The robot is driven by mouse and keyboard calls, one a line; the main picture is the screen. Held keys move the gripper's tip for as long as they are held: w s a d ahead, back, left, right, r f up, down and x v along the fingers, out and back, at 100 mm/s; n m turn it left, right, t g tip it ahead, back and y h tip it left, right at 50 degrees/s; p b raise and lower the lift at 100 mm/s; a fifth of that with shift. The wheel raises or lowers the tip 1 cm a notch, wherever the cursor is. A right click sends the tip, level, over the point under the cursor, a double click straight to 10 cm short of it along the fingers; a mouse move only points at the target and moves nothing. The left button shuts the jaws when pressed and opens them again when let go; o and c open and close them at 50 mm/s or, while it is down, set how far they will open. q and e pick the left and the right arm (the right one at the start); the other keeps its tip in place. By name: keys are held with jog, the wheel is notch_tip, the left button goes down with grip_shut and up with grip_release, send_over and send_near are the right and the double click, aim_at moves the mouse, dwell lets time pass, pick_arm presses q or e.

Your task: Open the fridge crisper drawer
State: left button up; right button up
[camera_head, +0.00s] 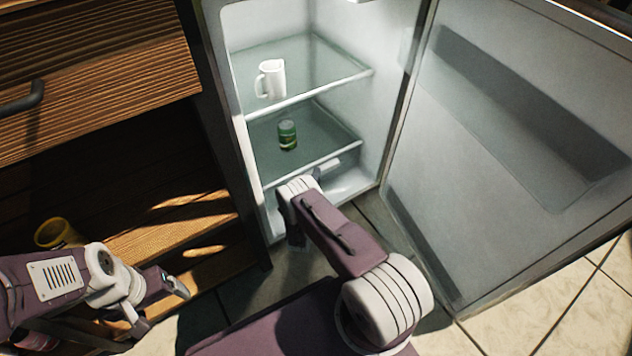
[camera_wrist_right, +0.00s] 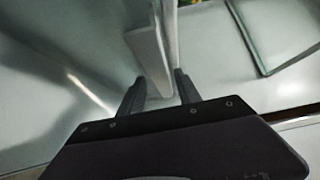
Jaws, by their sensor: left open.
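The fridge (camera_head: 392,120) stands open. Its crisper drawer (camera_head: 350,184) is at the bottom, below the lower shelf, partly hidden by my right arm. A pale bar, which looks like its handle (camera_head: 327,165), shows just beyond my right wrist. In the right wrist view the pale bar (camera_wrist_right: 150,58) reaches down between the two dark fingers of my right gripper (camera_wrist_right: 160,85). The fingers stand apart with narrow gaps beside the bar; firm contact is not visible. My left gripper (camera_head: 165,290) is open and empty, low at the left, away from the fridge.
The fridge door (camera_head: 510,150) is swung wide to the right. A white mug (camera_head: 272,80) stands on the upper shelf and a green jar (camera_head: 287,135) on the lower shelf. A wooden cabinet (camera_head: 100,80) with a yellow pot (camera_head: 57,233) is at the left.

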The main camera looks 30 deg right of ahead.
grip_shut()
jog(key=shift+s+f, duration=0.1)
dwell(1.2)
